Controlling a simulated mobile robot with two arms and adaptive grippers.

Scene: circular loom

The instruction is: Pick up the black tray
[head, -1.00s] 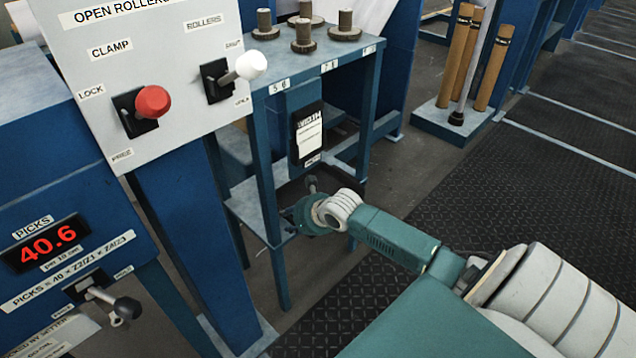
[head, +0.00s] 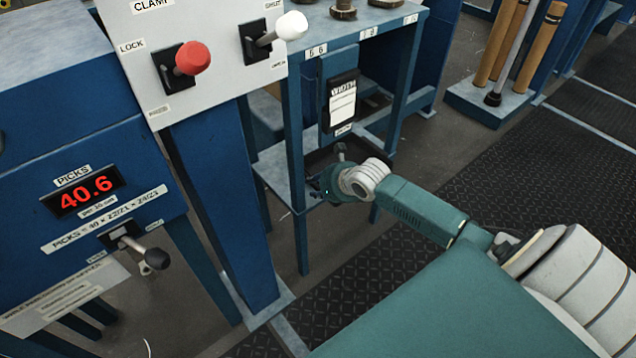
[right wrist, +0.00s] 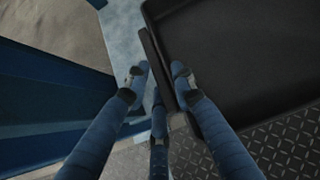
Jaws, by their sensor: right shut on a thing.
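The black tray (right wrist: 235,50) fills the upper right of the right wrist view, with its raised rim along its left side. My right gripper (right wrist: 158,76) has its fingers on either side of this rim and is shut on it. In the head view the tray (head: 320,159) is a dark shape on the lower shelf of the blue stand, mostly hidden by the stand and my right wrist. My right gripper (head: 325,186) is at its front edge, with the fingers hard to make out. My left gripper is not in view.
The blue stand's post (head: 296,150) rises close to my right gripper. A panel with a red knob (head: 192,58) and a white knob (head: 291,26) stands to the left. Cardboard tubes (head: 505,45) stand at the back right. The dark floor mat (head: 500,150) is clear.

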